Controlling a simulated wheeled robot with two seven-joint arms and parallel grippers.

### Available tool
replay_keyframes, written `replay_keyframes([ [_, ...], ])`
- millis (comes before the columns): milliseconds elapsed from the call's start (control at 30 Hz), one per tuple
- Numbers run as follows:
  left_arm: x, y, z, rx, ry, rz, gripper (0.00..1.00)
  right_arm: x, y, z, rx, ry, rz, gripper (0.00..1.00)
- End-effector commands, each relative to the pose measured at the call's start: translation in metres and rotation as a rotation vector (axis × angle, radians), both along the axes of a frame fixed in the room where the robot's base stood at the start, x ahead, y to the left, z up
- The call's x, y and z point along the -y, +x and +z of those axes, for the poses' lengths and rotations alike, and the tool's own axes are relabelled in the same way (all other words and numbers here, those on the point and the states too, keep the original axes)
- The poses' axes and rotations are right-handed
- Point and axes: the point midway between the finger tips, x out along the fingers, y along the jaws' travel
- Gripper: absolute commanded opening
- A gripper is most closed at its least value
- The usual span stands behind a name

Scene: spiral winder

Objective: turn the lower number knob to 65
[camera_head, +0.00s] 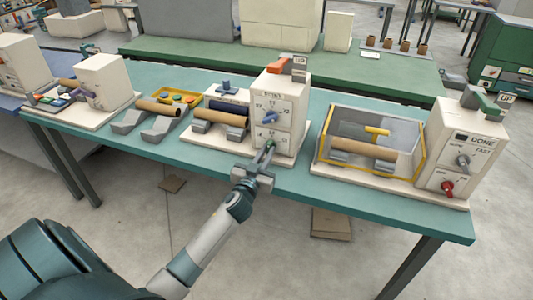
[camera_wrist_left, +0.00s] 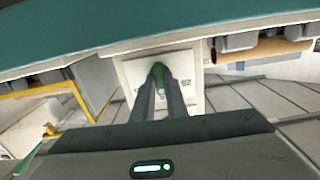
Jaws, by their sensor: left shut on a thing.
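The middle machine has a white control box (camera_head: 289,95) with two dials on its front. The upper knob (camera_head: 268,116) is blue. The lower knob (camera_head: 270,144) is green and mostly covered by my left gripper (camera_head: 267,154). In the left wrist view my gripper's two dark fingers (camera_wrist_left: 159,88) are closed on the green lower knob (camera_wrist_left: 157,70), which stands out from the pale panel. The number that the lower knob points to is too small and too covered to read. My right gripper is not in view.
A cardboard tube (camera_head: 220,117) lies on the cradle left of the box. To the right stands another machine with a yellow-edged guard (camera_head: 421,153) and a box with a red knob (camera_head: 447,188). The teal table's front edge (camera_head: 330,187) runs below; the floor in front is mostly clear.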

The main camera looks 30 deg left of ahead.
Motion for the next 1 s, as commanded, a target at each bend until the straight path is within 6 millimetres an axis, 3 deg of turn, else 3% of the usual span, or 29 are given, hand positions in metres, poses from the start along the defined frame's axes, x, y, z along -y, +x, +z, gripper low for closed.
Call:
replay_keyframes([
  [367, 0.000, 0.000, 0.000, -0.050, 0.207, 0.000, 0.00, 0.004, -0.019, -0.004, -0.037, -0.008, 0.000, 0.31],
  [1000, 0.001, 0.000, 0.001, -0.185, 0.776, 0.000, 0.00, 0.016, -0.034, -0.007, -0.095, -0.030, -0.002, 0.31],
])
